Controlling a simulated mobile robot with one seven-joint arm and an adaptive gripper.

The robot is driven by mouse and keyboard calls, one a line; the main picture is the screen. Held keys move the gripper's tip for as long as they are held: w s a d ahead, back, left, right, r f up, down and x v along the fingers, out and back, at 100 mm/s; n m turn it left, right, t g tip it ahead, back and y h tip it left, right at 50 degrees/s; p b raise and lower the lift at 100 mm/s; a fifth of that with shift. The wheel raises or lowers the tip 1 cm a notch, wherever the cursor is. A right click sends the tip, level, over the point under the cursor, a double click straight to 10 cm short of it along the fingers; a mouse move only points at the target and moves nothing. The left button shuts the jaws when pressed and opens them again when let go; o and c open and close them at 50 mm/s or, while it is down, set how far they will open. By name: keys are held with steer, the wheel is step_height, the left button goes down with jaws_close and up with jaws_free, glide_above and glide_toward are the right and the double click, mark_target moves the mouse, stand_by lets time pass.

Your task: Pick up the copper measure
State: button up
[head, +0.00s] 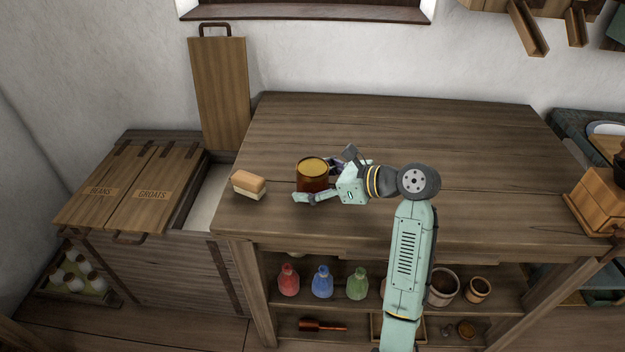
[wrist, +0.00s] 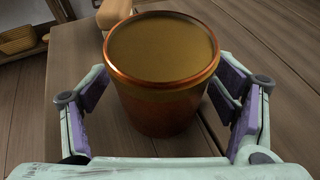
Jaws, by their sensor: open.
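The copper measure (head: 312,181) is a round, upright copper cup on the wooden worktop, near its left front part. Its inside shows a flat yellow-brown surface in both views. My gripper (head: 320,181) is open, with one finger on the near side of the measure and the other partly hidden behind it. In the wrist view the measure (wrist: 163,105) stands between the two purple-padded fingers of my gripper (wrist: 160,100). A gap shows on each side, so the pads look apart from it.
A tan block (head: 249,183) lies close to the left of the measure. A bin with lids marked BEANS and GROATS (head: 130,185) adjoins the worktop's left edge. A wooden box (head: 597,202) stands at far right. The worktop (head: 400,125) behind is clear.

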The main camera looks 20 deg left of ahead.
steer(key=shift+c, duration=0.2)
steer(key=c, duration=1.4)
steer(key=shift+r, duration=0.1)
